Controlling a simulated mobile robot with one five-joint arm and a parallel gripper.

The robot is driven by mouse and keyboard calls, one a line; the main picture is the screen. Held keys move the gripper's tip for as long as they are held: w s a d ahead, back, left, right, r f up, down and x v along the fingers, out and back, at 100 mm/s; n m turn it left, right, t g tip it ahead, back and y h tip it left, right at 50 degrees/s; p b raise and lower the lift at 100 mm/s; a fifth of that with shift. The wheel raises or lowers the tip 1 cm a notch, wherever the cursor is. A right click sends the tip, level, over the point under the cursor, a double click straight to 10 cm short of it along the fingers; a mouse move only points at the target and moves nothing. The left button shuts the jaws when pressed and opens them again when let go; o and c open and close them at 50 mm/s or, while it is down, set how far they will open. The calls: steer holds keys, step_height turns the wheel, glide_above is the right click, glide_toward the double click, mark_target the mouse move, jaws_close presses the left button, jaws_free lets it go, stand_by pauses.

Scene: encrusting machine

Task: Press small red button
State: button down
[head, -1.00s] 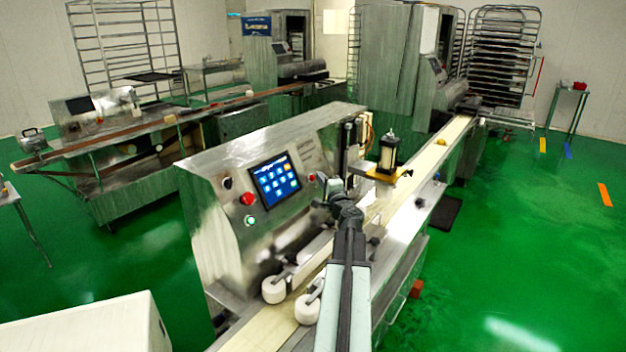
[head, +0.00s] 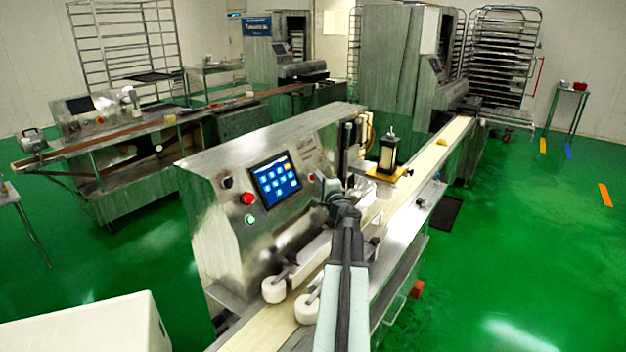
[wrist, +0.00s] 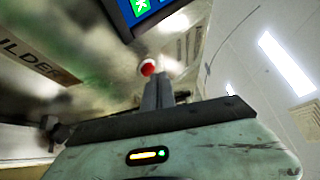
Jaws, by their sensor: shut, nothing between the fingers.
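In the wrist view, a small red button (wrist: 148,68) in a pale ring sits on the metal panel below the touchscreen's edge (wrist: 134,22). My gripper (wrist: 155,84) is shut and empty, its fingertips pointing at the button and overlapping its lower edge in the picture. I cannot tell whether they touch it. In the head view, my gripper (head: 322,186) is at the machine's front panel, just right of the touchscreen (head: 275,185).
A larger red button (head: 248,198) and a green-lit button (head: 250,219) sit left of the touchscreen. A conveyor (head: 410,190) runs along the machine's front, with white rollers (head: 274,289) at its near end. Green floor is open at right.

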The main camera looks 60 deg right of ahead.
steer(key=shift+w+f, duration=0.15)
steer(key=shift+w, duration=0.2)
stand_by(0.5)
stand_by(0.3)
steer(key=shift+s+r, duration=0.35)
steer(key=shift+s, duration=0.35)
steer(key=s, duration=0.1)
steer(key=s+r+p, duration=0.1)
steer(key=s, duration=0.1)
steer(key=s+r+p, duration=0.1)
steer(key=shift+s+r, duration=0.1)
steer(key=shift+s, duration=0.15)
